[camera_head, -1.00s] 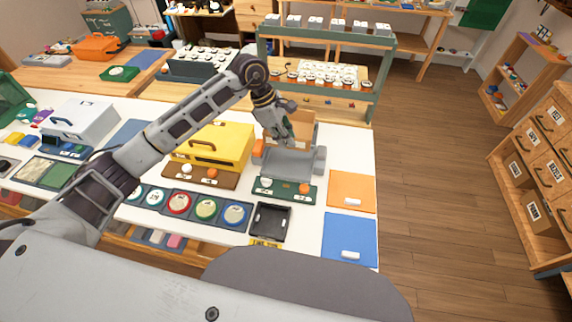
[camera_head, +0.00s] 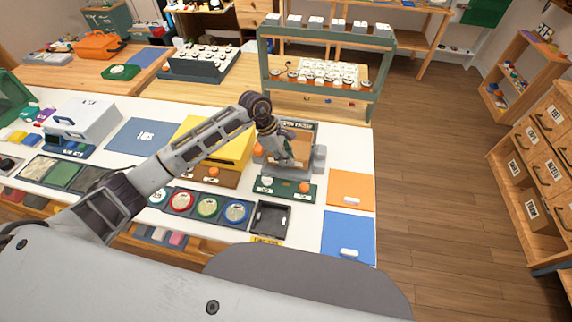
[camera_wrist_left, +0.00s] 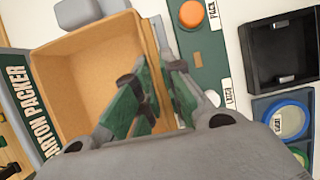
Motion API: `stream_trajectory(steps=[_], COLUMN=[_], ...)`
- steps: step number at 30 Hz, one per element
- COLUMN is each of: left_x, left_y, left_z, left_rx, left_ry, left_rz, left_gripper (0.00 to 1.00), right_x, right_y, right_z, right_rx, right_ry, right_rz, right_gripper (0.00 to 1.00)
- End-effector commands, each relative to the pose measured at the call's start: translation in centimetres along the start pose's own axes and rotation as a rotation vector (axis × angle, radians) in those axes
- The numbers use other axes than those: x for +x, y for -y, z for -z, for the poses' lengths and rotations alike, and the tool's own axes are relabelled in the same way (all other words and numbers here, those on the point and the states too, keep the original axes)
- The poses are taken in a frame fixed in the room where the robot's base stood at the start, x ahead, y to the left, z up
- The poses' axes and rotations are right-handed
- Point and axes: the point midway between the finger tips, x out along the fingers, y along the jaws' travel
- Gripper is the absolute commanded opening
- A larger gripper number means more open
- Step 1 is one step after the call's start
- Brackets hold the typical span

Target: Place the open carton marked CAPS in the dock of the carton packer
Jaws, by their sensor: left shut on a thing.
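The carton packer (camera_head: 318,160) stands near the right end of the white table, a grey machine with a sign along its back and a green front panel (camera_head: 262,186). The open brown carton (camera_head: 303,147) is within the packer's dock area. In the left wrist view I look into the empty carton (camera_wrist_left: 85,85), beside the CARTON PACKER sign (camera_wrist_left: 32,110). My left gripper (camera_head: 287,157) is shut on the carton's near wall; its green fingers (camera_wrist_left: 150,95) show in the wrist view. The CAPS mark is hidden, and I cannot tell whether the carton rests on the dock floor. My right gripper is out of view.
The front panel has an orange button (camera_wrist_left: 191,14). A black tray (camera_head: 270,219) and round coloured dishes (camera_head: 207,207) lie in front. A yellow case (camera_head: 232,150) stands left of the packer. Orange (camera_head: 351,188) and blue (camera_head: 349,236) mats lie right.

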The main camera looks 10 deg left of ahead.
Motion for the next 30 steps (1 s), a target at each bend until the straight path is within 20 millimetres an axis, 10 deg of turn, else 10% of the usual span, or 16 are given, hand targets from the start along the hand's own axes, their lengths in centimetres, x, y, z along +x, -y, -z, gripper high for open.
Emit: stream_trajectory(steps=[29,30], left_x=[3.8,3.7], left_y=[0.0,0.1], left_z=[1.6,1.6], left_rx=[0.001,0.0], left_ry=[0.0,0.0], left_rz=[0.0,0.0], left_gripper=[0.0,0.14], right_x=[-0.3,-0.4], right_y=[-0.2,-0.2], right_z=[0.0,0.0], right_rx=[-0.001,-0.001], right_ry=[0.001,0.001], right_rz=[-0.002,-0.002], right_gripper=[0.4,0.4])
